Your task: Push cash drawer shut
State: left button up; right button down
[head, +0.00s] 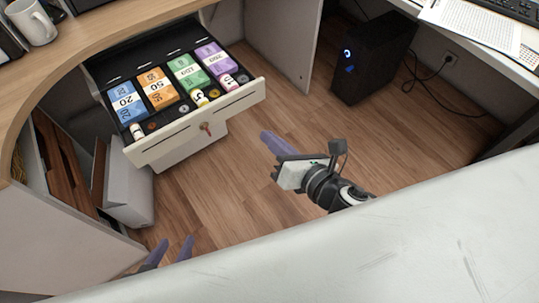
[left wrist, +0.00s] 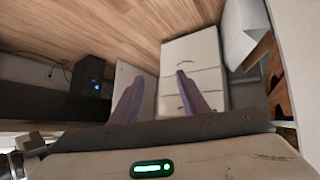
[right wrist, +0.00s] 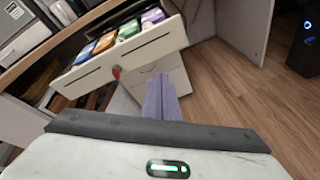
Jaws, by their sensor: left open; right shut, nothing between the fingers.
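The cash drawer (head: 196,125) stands pulled out under the wooden counter in the head view. It has a pale front with a red key in its lock and holds bundles of blue, orange, green and purple notes with coins in front. It also shows in the right wrist view (right wrist: 140,54). My right gripper (head: 265,137) is shut and empty, to the right of the drawer front and apart from it. Its closed fingers show in the right wrist view (right wrist: 160,92). My left gripper (head: 175,248) is open and empty, low in the head view, below the drawer.
A pale cabinet (left wrist: 193,70) stands below the drawer. A grey box (head: 128,183) and wooden boards (head: 65,165) are at the left. A black computer (head: 375,58) stands on the floor at the right. A white mug (head: 32,22) sits on the counter. The wooden floor between is clear.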

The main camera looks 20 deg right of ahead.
aim_at(238, 105)
jog(key=w+a+n+b, duration=0.1)
jog(key=w+n, duration=0.1)
jog(key=w, duration=0.1)
jog(key=w+a+n+b, duration=0.1)
jog(key=w+n, duration=0.1)
jog(key=w, duration=0.1)
jog(key=w+a+n+t+b, duration=0.1)
jog(key=w+n, duration=0.1)
jog(key=w, duration=0.1)
jog(key=shift+w+a+n+y, duration=0.1)
jog(key=shift+w+n+y, duration=0.2)
jog(key=shift+n, duration=0.1)
